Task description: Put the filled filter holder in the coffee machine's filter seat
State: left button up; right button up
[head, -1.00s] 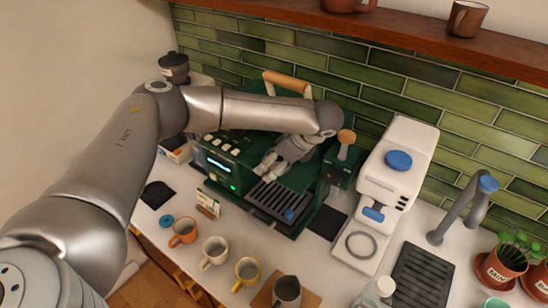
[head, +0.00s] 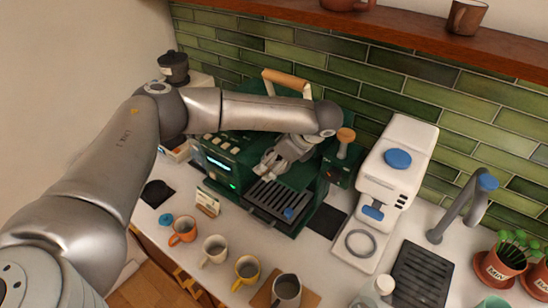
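The dark green coffee machine (head: 222,172) stands against the tiled wall, with a lit display on its front. My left arm reaches across the front of it from the left. My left gripper (head: 265,171) points down and left in front of the machine, above the slatted drip tray (head: 277,199). Whether its fingers are apart or closed on something is too small to tell. The filter holder cannot be made out, and the filter seat is hidden behind my arm and gripper. My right gripper is not in view.
Several cups, including an orange cup (head: 183,230) and a yellow cup (head: 246,270), line the counter front. A metal jug (head: 286,291) stands on a wooden board. A white grinder (head: 398,165) stands right of the machine, near a tap (head: 462,205). A dark mat (head: 156,193) lies at left.

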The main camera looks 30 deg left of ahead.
pick_arm(q)
jog(key=shift+f, duration=0.1)
dwell(0.3)
jog(key=o, duration=0.9)
jog(key=v, duration=1.2)
